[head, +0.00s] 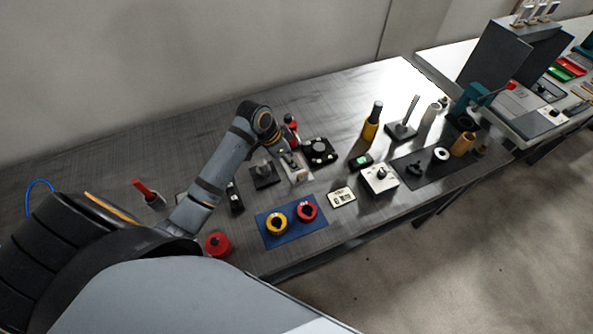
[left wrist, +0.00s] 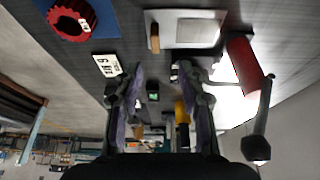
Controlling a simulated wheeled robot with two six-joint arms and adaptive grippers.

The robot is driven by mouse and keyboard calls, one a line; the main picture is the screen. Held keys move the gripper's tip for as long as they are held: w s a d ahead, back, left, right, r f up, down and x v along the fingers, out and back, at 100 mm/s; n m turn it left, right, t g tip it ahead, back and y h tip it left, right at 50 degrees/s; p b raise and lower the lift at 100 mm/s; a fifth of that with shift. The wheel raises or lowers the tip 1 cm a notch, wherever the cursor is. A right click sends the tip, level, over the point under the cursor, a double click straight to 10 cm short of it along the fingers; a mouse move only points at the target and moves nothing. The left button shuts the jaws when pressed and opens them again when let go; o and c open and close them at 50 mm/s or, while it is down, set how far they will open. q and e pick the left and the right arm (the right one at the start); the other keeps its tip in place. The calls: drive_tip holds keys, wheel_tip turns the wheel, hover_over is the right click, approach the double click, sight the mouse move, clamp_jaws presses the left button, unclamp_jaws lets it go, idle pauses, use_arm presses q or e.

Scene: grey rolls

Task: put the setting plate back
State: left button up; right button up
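No plate in view is marked as the setting plate, so I cannot tell for certain which one it is. A pale rectangular plate (head: 299,174) lies on the grey bench, just below my left gripper (head: 287,158). What looks like the same plate (left wrist: 198,32) shows at the top of the left wrist view, with a small brown block at its left end. In that view my left gripper (left wrist: 162,88) has its two fingers spread apart with nothing held between them. My right gripper is in neither view.
A blue mat (head: 268,238) holds a yellow ring and a red ring. A label card (head: 342,197) and a white box (head: 379,179) stand to the right. A black block (head: 264,175) and a dark plate with round knobs (head: 320,152) flank the gripper. The front right floor is clear.

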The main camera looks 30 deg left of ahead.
sight(304, 173)
use_arm(q)
drive_tip(key=x, duration=0.3)
drive_tip(key=shift+d+f, duration=0.2)
drive_tip(key=shift+f, duration=0.1)
drive_tip(key=x, duration=0.2)
drive_tip(key=p+x, duration=0.1)
drive_tip(key=x, duration=0.1)
drive_tip(key=shift+d+p, duration=0.3)
drive_tip(key=shift+d, duration=0.05)
drive_tip(key=shift+w+d+f, duration=0.15)
drive_tip(key=shift+w+f, duration=0.05)
drive_tip(key=shift+f, duration=0.3)
drive_tip(key=shift+c, duration=0.4)
clamp_jaws()
